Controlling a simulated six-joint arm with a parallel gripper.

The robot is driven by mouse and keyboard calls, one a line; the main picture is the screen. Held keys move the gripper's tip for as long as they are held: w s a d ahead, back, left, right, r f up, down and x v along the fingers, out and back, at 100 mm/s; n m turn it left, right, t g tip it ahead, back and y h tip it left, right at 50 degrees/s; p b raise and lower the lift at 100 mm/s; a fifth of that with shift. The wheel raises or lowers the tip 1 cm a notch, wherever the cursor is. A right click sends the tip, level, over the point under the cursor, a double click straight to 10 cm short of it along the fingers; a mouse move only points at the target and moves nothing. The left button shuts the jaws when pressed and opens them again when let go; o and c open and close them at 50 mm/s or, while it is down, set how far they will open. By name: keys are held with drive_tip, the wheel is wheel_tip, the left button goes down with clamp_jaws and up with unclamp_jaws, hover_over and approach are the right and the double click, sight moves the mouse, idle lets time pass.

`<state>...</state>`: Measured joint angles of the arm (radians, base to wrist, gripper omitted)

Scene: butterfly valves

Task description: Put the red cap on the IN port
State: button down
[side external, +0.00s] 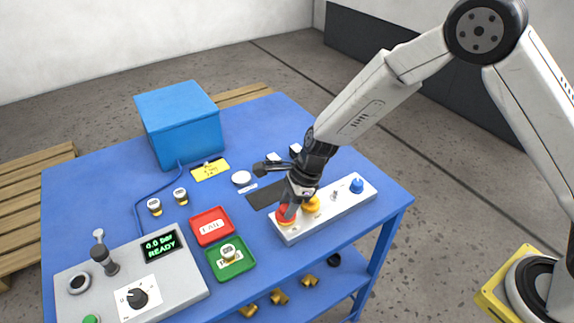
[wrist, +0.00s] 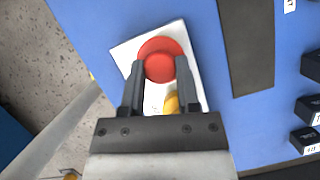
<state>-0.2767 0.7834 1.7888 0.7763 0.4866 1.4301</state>
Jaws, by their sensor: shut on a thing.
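The red cap (side external: 286,214) is a round red piece at the near left end of a white block (side external: 325,211). My gripper (side external: 293,208) reaches down over that end. In the wrist view the red cap (wrist: 159,61) shows between the two dark fingertips, and my gripper (wrist: 160,72) is shut on it. A yellow piece (side external: 311,204) stands beside it on the block, partly under my gripper in the wrist view. I cannot pick out a port marked IN in either view.
A blue cap (side external: 356,186) stands at the block's right end. A red tray (side external: 212,226) and a green tray (side external: 230,260) lie to the left, the green one holding a small valve. A grey console (side external: 185,283) reads "0.0 bar READY". A blue box (side external: 180,125) stands behind.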

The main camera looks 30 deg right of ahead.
idle(0.8)
unclamp_jaws()
idle(0.5)
drive_tip(key=shift+r, duration=2.45)
drive_tip(key=shift+c, duration=0.2)
clamp_jaws()
